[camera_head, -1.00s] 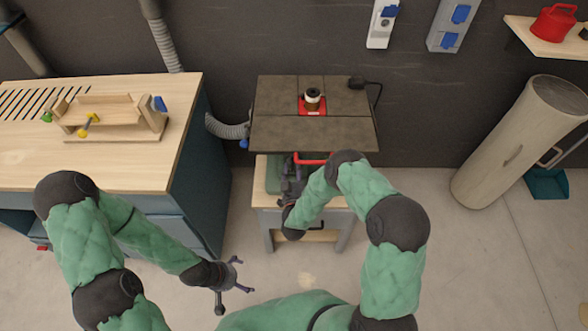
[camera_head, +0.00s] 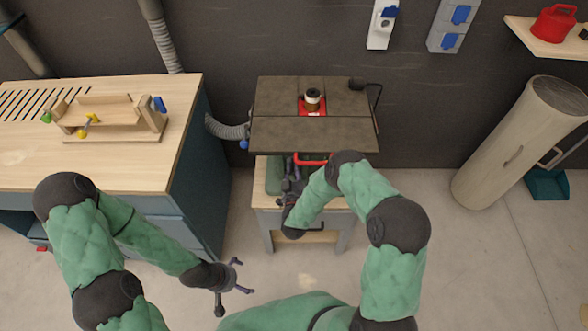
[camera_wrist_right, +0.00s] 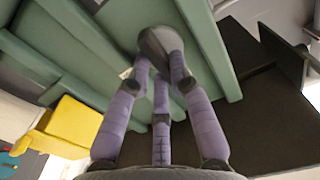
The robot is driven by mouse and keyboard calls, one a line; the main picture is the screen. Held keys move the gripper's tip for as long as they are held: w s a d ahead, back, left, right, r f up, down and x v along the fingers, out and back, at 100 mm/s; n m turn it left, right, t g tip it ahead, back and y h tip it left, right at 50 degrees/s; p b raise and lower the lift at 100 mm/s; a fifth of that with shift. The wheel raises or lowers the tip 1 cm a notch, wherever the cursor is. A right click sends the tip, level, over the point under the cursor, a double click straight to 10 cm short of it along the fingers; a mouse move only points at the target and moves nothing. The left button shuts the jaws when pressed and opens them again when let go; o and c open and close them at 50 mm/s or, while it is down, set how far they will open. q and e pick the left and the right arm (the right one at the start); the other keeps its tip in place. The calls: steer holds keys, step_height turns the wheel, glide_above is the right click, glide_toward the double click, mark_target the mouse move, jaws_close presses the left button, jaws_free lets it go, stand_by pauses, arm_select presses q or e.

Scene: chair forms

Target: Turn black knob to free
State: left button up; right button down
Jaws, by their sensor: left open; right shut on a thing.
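The black knob (camera_wrist_right: 160,42) shows in the right wrist view as a dark rounded piece between the fingers of my right gripper (camera_wrist_right: 160,78). The fingers are shut on it. In the head view my right gripper (camera_head: 291,181) reaches in under the front edge of the dark router table top (camera_head: 315,134), and the knob is hidden there. Green ribbed surfaces (camera_wrist_right: 110,30) lie close behind the knob in the wrist view. My left gripper (camera_head: 238,279) is open and empty, low over the floor in front of the left bench.
A wooden bench (camera_head: 160,165) with a wooden jig (camera_head: 115,118) stands at the left. A grey hose (camera_head: 226,128) joins the router table's left side. A red bar (camera_head: 312,160) sits under its front edge. A yellow block (camera_wrist_right: 72,125) shows in the wrist view.

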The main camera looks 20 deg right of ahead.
steer(key=shift+f+m+b, duration=0.2)
steer(key=shift+m+b, duration=1.1)
steer(key=shift+m, duration=1.55)
steer(key=shift+f+m+b, duration=0.15)
steer(key=shift+m+b, duration=1.1)
steer(key=shift+m, duration=1.65)
steer(key=shift+f+m+b, duration=0.2)
steer(key=shift+m+b, duration=1.1)
steer(key=shift+m, duration=1.55)
steer(key=c, duration=1.1)
jaws_free()
